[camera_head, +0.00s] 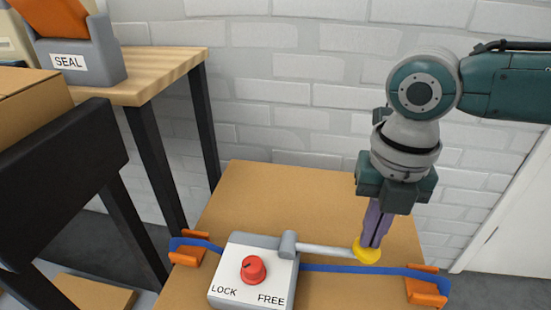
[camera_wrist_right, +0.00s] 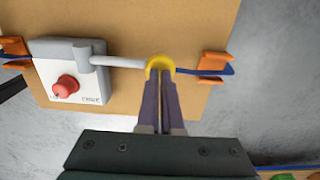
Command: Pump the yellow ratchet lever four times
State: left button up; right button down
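The ratchet lever is a grey rod (camera_head: 325,250) with a yellow end (camera_head: 368,256). It reaches right from a grey pivot on a box (camera_head: 237,277) with a white face, a red knob (camera_head: 253,269) and the words LOCK and FREE. My right gripper (camera_head: 372,243) points down, its purple fingers close together with their tips at the yellow end. In the right wrist view the yellow end (camera_wrist_right: 160,62) shows around the fingertips (camera_wrist_right: 160,77). I cannot tell whether the fingers grip it or only touch it. My left gripper is not in view.
A blue strap (camera_head: 330,268) runs across the cardboard surface (camera_head: 265,195) between orange clips (camera_head: 187,252) and (camera_head: 427,288). A wooden table (camera_head: 165,68) with a grey SEAL device (camera_head: 85,60) stands at the left. A white brick wall is behind.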

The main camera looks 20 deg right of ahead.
notch_tip(320, 180, up, 6)
jog(key=w+a+p, duration=0.1)
jog(key=p, duration=0.5)
jog(key=shift+a+r, duration=0.2)
jog(key=shift+a, duration=0.15)
jog(key=shift+f, duration=0.3)
dwell(0.4)
